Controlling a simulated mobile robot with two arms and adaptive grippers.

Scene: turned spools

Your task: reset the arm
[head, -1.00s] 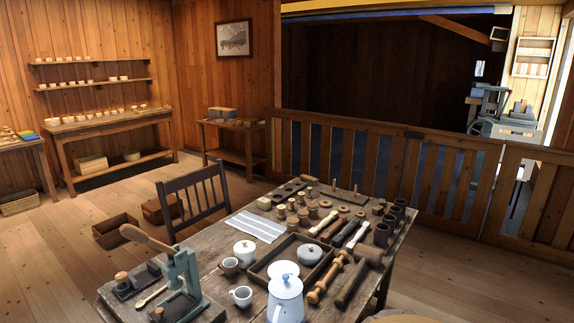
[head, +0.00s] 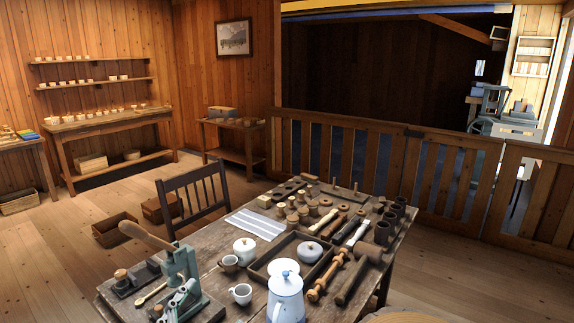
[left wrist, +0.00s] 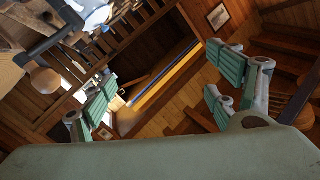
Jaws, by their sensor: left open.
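My left gripper (head: 180,301) shows at the bottom left of the head view, low in the frame by the near left part of the worktable (head: 217,284). It overlaps the base of the green lever press (head: 182,263) in the picture; I cannot tell how far apart they are. In the left wrist view my left gripper (left wrist: 160,92) has its green-padded fingers spread wide with nothing between them. The wrist view is strongly tilted toward the wall and ceiling. My right gripper is in neither view.
A white pot (head: 285,298), a cup (head: 241,294) and a lidded jar (head: 245,250) stand near the press. A dark tray (head: 262,271), turned spools and mallets crowd the table's right. A chair (head: 195,200) stands behind it. A wooden railing (head: 395,165) runs behind.

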